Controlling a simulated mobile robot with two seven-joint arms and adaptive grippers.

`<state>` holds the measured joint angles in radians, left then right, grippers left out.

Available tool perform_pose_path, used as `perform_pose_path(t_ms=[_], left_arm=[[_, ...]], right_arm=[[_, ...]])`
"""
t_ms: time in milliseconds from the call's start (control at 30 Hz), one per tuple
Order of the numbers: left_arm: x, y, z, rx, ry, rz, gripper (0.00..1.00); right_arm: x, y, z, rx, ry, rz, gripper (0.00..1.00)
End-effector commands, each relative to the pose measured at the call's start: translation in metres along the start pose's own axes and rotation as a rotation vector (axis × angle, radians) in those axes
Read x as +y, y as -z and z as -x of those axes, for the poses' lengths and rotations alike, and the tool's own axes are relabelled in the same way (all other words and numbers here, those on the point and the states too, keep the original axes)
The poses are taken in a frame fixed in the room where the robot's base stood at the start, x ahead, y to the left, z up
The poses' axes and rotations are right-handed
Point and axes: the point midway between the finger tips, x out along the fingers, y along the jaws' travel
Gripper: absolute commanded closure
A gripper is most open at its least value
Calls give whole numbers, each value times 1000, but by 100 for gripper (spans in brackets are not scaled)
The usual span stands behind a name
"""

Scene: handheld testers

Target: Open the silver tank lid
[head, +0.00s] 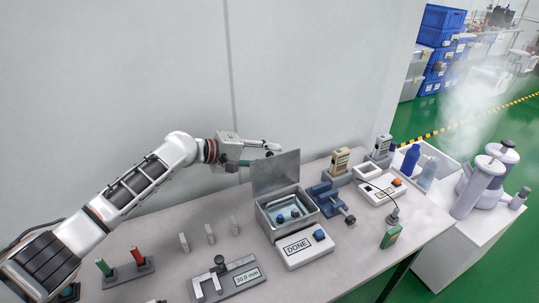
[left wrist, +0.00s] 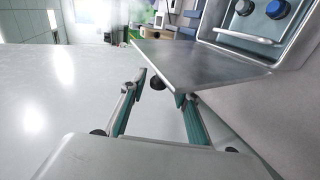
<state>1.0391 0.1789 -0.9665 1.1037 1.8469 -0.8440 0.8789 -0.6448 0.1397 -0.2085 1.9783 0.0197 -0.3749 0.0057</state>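The silver tank (head: 290,233) stands on the table, with its lid (head: 276,172) raised steeply at the back-left side. The tank is open and round blue and grey parts show inside. In the left wrist view the lid (left wrist: 195,60) tilts up from the tank's rim (left wrist: 297,45). My left gripper (head: 270,149) is behind the lid's top edge, partly hidden by it. In the left wrist view its fingers (left wrist: 160,86) are spread apart by the lid's edge, with a small dark round part between them. I cannot tell whether they touch the lid. My right gripper is out of view.
A white "DONE" box (head: 302,250) with a blue button sits in front of the tank. A blue vise (head: 328,198) is close on its right. A gauge fixture (head: 225,280) and small upright blocks (head: 210,234) stand left. The wall is close behind my left arm.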

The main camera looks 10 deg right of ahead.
Motion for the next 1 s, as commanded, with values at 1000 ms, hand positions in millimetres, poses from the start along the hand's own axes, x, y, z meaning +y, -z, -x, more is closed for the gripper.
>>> perform_pose_path(t_ms=[1000], left_arm=[[0, 0, 107, -1, -1, 0, 69]], right_arm=[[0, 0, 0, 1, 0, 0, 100]])
